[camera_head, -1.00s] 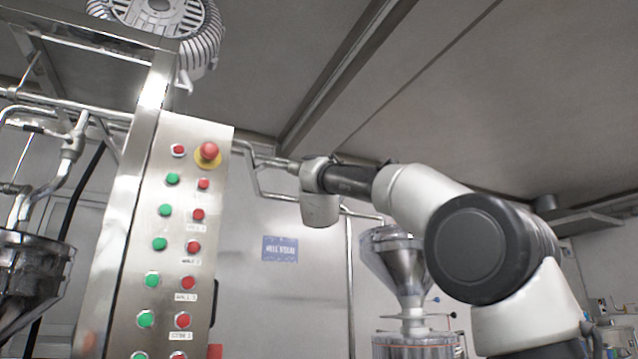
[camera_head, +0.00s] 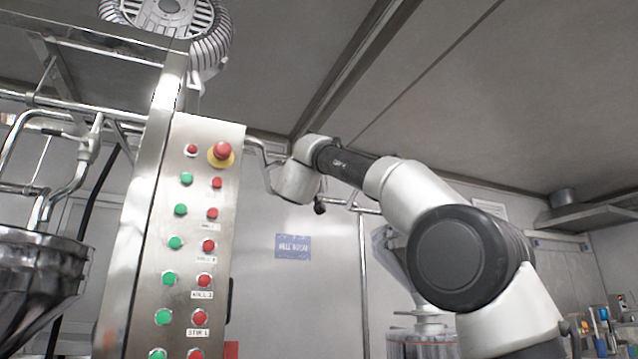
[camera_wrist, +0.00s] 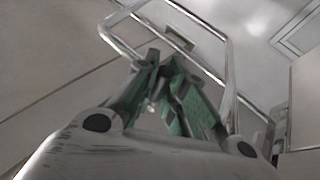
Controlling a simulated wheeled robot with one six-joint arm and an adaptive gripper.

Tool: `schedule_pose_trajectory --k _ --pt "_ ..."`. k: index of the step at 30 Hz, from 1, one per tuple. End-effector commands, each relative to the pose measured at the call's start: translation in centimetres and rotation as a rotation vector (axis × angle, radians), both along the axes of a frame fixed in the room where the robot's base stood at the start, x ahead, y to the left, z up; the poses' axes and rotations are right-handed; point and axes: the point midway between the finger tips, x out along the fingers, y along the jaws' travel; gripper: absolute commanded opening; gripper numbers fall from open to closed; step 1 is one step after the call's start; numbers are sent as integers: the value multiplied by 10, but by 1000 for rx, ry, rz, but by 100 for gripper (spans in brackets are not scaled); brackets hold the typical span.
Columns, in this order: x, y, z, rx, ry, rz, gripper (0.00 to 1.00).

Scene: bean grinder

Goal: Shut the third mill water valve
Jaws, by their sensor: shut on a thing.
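In the wrist view, the two green-sided fingers of my gripper (camera_wrist: 166,68) are closed together on a small part beside the bent steel pipes (camera_wrist: 232,85). This part seems to be the valve handle, but the fingers cover most of it and I cannot make out its shape or angle. In the head view, the wrist end of my arm is up by the pipe bend right of the control panel. My fingers are hidden there, and no valve label can be read.
A steel control panel (camera_head: 150,215) with green and red buttons stands left of my arm. A blue sign (camera_head: 293,246) hangs on the back wall. A steel hopper (camera_head: 40,280) is at the far left, and another hopper (camera_head: 390,262) is partly behind my arm.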

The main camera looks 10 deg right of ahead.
Motion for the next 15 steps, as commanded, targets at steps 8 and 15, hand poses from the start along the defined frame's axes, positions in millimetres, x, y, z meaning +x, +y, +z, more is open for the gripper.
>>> schedule_pose_trajectory --k 8,15 --pt "0 1 -1 2 1 3 19" --pt "0 0 0 1 1 1 35"
